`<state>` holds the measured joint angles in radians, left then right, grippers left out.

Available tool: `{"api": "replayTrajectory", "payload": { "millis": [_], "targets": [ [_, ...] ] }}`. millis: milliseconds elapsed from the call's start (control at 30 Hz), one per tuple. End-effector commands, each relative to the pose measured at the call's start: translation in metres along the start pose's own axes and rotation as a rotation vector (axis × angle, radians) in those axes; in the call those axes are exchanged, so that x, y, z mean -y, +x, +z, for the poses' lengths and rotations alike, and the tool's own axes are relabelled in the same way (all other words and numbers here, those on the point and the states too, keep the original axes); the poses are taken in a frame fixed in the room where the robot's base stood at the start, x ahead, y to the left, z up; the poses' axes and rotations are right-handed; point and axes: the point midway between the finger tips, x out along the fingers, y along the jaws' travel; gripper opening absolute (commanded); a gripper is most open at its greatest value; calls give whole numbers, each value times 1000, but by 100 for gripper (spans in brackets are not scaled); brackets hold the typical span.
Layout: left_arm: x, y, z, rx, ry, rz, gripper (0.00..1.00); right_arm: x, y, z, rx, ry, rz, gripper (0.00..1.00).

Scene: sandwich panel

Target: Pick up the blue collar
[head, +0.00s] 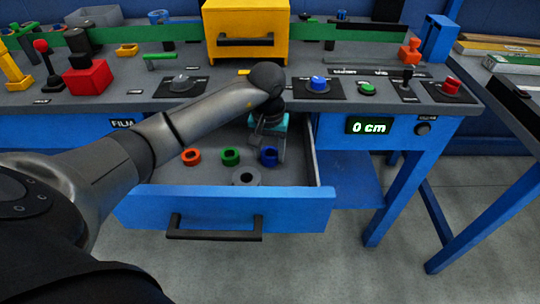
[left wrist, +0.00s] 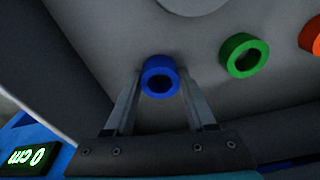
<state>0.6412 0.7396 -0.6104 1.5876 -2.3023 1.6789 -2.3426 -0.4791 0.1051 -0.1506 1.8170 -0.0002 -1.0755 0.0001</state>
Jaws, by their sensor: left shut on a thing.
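The blue collar (head: 269,156) is a short ring in the open drawer (head: 220,205), at the right end of a row of coloured collars. My left gripper (head: 274,148) reaches down into the drawer from above and is shut on the blue collar. In the left wrist view the blue collar (left wrist: 160,76) sits between the two fingertips, one finger on each side, with its hole visible. Whether it is clear of the drawer floor I cannot tell. My right gripper is in neither view.
A green collar (head: 230,156) and a red-orange collar (head: 191,157) lie left of the blue one. A grey collar (head: 246,177) lies nearer the drawer front. The bench top (head: 225,87) with knobs overhangs behind. A yellow cabinet (head: 246,30) stands on it.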

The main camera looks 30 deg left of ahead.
Motion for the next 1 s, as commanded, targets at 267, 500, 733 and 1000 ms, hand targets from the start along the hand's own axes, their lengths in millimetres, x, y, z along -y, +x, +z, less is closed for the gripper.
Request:
{"api": "replayTrajectory", "payload": {
  "millis": [267,500,733,1000],
  "targets": [
    [0,-1,0,-1,0,0,0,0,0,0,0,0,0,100],
    [0,-13,-2,-3,0,0,0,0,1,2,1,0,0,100],
    [0,-48,-7,-5,1,0,0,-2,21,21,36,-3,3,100],
    [0,-105,-14,-5,0,0,0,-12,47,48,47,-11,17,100]
  ]
}}
